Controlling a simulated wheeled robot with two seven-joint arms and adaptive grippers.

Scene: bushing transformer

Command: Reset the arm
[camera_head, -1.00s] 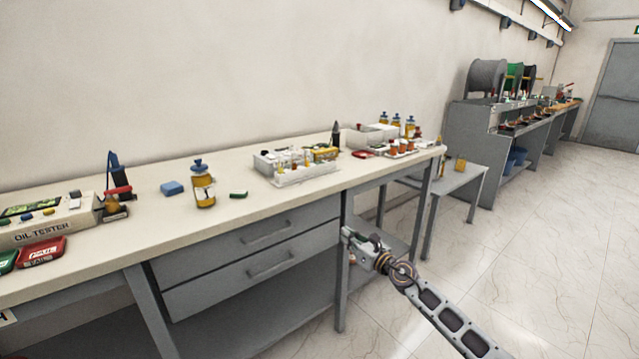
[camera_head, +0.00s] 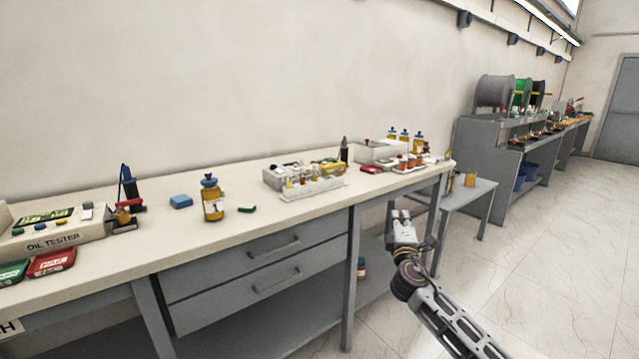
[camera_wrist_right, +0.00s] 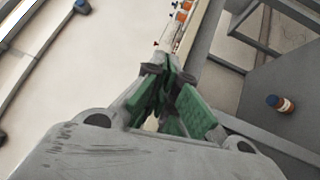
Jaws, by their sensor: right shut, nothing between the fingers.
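My right arm comes in from the lower right in the head view. Its gripper (camera_head: 400,217) is beside the right end of the workbench (camera_head: 110,257), apart from the bench's front and below its top. It is shut and empty. In the right wrist view the green-padded fingers (camera_wrist_right: 160,95) are together with nothing held. My left gripper is not in view.
On the bench are an oil tester (camera_head: 55,232), an amber bottle with a blue cap (camera_head: 212,199), a blue block (camera_head: 181,202) and a white vial rack (camera_head: 312,188). A low side table (camera_head: 470,190) stands behind my right gripper. Floor at the right is clear.

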